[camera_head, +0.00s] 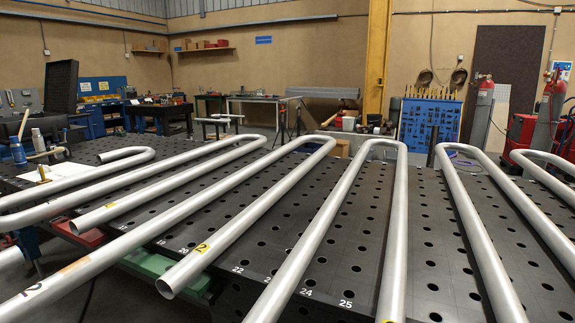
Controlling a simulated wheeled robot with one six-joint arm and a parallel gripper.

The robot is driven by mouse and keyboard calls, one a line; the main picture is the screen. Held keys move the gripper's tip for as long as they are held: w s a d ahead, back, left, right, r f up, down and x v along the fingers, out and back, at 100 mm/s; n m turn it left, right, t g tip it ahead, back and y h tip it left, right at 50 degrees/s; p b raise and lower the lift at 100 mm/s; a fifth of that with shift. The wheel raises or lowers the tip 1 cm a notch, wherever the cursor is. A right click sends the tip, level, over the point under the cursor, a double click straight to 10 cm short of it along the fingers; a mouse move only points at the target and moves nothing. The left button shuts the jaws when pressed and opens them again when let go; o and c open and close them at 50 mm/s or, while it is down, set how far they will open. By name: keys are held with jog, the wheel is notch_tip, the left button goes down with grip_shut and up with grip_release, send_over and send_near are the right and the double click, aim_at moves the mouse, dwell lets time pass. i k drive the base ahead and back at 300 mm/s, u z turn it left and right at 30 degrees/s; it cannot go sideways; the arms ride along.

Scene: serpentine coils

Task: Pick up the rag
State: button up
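I cannot make out a rag with certainty. A flat white sheet (88,182) lies on the dark perforated table at the left, partly hidden by the pipes; I cannot tell whether it is cloth or paper. My gripper is not in view.
Long grey serpentine pipes (316,240) run across the dark perforated table (345,272), with narrow gaps between them. Bottles (18,151) stand at the left. A blue tool rack (430,122), a yellow column (377,60) and gas cylinders (484,105) stand behind.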

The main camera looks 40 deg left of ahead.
aim_at(46, 169)
jog(key=u, duration=0.45)
jog(key=k, duration=1.1)
jog(key=u, duration=1.4)
jog(key=i, duration=0.25)
jog(key=u, duration=1.05)
jog(key=i, duration=0.8)
jog(key=u, duration=0.9)
jog(key=i, duration=3.1)
jog(key=z, duration=1.45)
jog(key=i, duration=0.95)
jog(key=z, duration=1.6)
